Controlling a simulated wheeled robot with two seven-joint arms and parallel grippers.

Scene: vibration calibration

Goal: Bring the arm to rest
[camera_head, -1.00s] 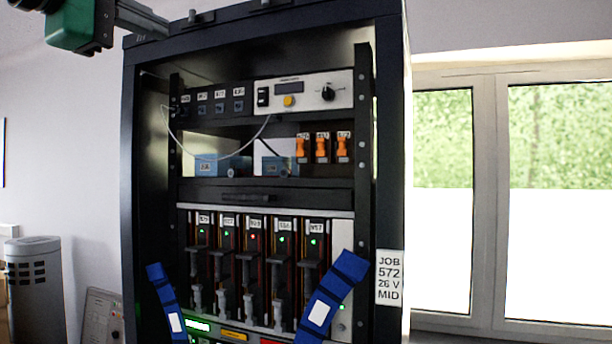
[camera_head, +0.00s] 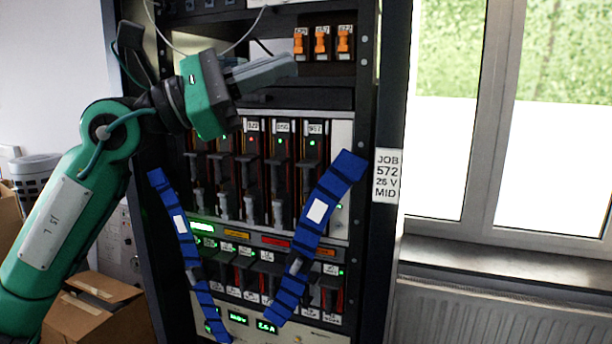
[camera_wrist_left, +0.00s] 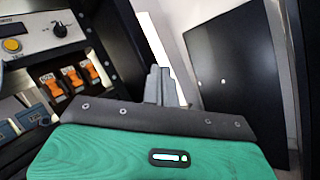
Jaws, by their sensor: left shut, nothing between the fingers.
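My left arm (camera_head: 65,230) is green and comes in from the left, bent at the elbow. My left gripper (camera_head: 290,67) has its grey fingers together and empty. It points right, in front of the equipment rack (camera_head: 384,250), just below the orange switches (camera_head: 322,41). I cannot tell how far it is from the rack front. In the left wrist view the closed fingers (camera_wrist_left: 160,84) stick up beyond the green wrist, with the orange switches (camera_wrist_left: 70,78) to their left. My right gripper is not in view.
Two blue straps (camera_head: 329,190) (camera_head: 182,245) hang across the rack's module rows. A label reading JOB 572, 26 V, MID (camera_head: 387,175) is on the rack's right side. A cardboard box (camera_head: 95,308) stands at lower left. A window (camera_head: 470,110) and radiator (camera_head: 490,312) are at right.

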